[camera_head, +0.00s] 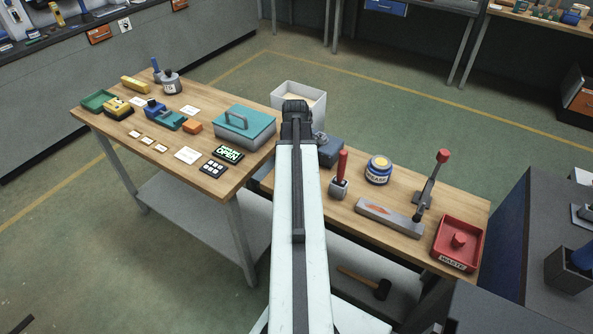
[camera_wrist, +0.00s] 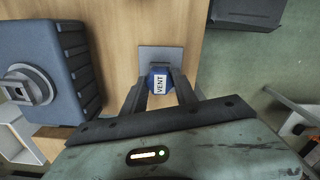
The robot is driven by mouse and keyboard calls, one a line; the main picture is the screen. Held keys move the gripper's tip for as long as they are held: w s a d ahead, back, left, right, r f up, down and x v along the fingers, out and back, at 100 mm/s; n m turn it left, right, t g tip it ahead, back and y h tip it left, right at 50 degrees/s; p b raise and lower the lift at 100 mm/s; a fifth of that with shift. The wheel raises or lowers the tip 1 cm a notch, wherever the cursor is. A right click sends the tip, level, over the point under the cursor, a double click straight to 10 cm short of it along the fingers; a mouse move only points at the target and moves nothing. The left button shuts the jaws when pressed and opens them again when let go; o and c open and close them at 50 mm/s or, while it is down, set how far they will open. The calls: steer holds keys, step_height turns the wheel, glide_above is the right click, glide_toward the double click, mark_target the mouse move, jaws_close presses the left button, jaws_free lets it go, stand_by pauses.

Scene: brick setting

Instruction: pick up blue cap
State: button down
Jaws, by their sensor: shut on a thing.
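The blue cap (camera_wrist: 155,71) is a small faceted piece with a white "VENT" label on its top. In the wrist view it sits between the two dark fingers of my gripper (camera_wrist: 160,92), which is shut on it. A flat grey square plate (camera_wrist: 161,53) lies behind and below the cap on the wooden bench; I cannot tell whether the cap touches it. In the head view my arm reaches straight ahead to the bench's far edge, and its dark end (camera_head: 297,107) hides the cap and plate.
A blue-grey ribbed box (camera_wrist: 45,75) stands close on the left in the wrist view. In the head view, a teal-lidded box (camera_head: 245,126) is left, a white bin (camera_head: 312,91) behind, and a red-handled tool (camera_head: 341,176) and grease jar (camera_head: 378,170) right.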

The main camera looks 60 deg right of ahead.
step_height(320, 180, up, 15)
steer(key=m+p, duration=1.4)
steer(key=m, duration=0.1)
